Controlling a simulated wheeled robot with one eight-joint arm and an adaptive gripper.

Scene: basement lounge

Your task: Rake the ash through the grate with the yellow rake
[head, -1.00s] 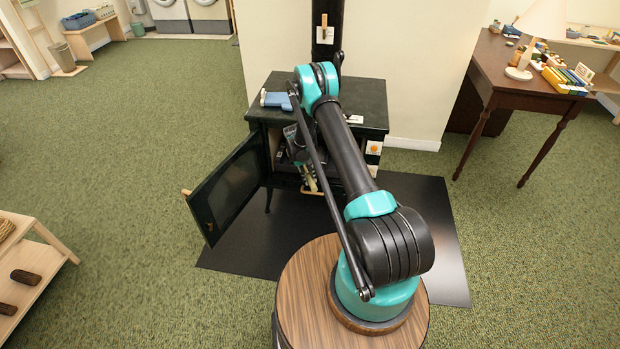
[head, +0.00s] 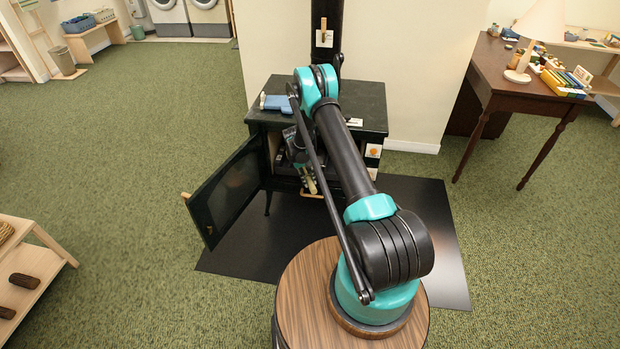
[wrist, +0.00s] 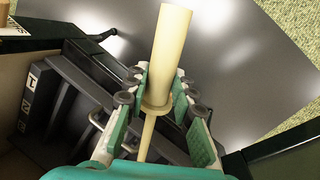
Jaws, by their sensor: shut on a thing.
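The black stove (head: 370,100) stands against the white wall, with its glazed door (head: 228,190) swung open to the left. My gripper (wrist: 160,98) is shut on a pale yellow handle with a collar, the yellow rake (wrist: 172,45). In the head view my gripper (head: 300,160) is at the stove's open front, partly behind my arm, and the handle (head: 311,183) shows below it. In the wrist view the rake's thin shaft runs down between the fingers and out of sight. The rake's head, the grate and any ash are hidden.
A blue item (head: 275,102) lies on the stove top. A dark floor plate (head: 240,250) lies under the stove. A wooden desk (head: 492,75) with a lamp stands at right, a low shelf (head: 35,262) at left. The green carpet between is clear.

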